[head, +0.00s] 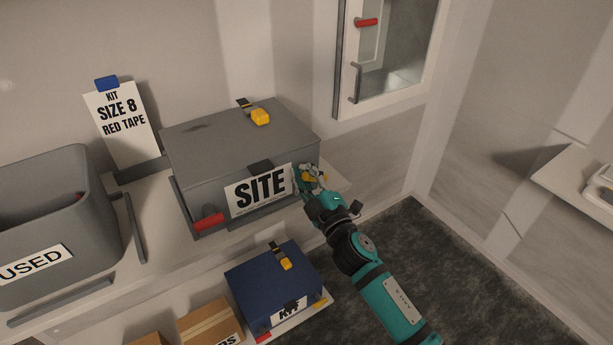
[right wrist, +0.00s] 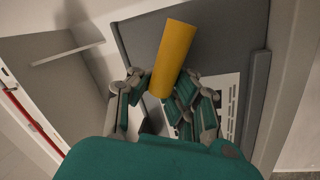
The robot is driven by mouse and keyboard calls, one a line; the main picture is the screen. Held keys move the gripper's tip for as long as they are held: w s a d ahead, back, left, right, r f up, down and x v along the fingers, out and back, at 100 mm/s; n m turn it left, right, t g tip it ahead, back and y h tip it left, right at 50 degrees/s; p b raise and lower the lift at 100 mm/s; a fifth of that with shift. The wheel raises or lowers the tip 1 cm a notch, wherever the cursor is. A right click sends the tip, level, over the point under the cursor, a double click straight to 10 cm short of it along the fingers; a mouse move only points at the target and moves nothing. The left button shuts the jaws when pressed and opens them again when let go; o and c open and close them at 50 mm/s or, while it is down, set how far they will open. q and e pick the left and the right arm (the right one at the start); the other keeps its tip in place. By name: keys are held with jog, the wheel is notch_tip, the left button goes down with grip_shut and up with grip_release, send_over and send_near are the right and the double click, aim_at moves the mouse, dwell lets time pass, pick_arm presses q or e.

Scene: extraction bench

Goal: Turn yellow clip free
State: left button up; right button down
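The grey box (head: 240,150) with the SITE label (head: 258,190) stands shut on the bench. The yellow clip (head: 308,178) is at the right end of its front, partly hidden by my right gripper (head: 308,175). In the right wrist view the yellow clip (right wrist: 172,58) is a tilted yellow bar, its lower end between the fingertips of my right gripper (right wrist: 162,90). The fingers appear closed onto it from both sides. A red clip (head: 208,220) sits at the left end of the box front. My left gripper is not in view.
A blue case (head: 270,280) and cardboard boxes (head: 210,320) are below. A glass-fronted cabinet (head: 395,50) hangs behind. The floor (head: 440,260) at right is clear.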

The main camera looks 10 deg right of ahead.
jog(key=f+n, duration=0.1)
jog(key=n, duration=0.1)
jog(key=n+y+b, duration=0.1)
jog(key=n, duration=0.1)
jog(key=shift+s+a+f+b, duration=0.1)
jog(key=shift+a+f+b, duration=0.05)
jog(key=shift+f+b, duration=0.2)
jog(key=shift+f+n+y+b, duration=0.2)
jog(key=shift+n+y+b, duration=0.05)
jog(key=shift+n, duration=0.6)
jog(key=shift+f+n+y+b, duration=0.2)
jog(key=shift+n+y, duration=0.05)
jog(key=shift+n, duration=0.6)
jog(key=c, duration=1.2)
grip_release()
jog(key=shift+s+r, duration=0.1)
jog(key=shift+o, duration=0.2)
jog(key=shift+r, duration=0.1)
jog(key=v, duration=1.2)
jog(key=shift+r, duration=0.15)
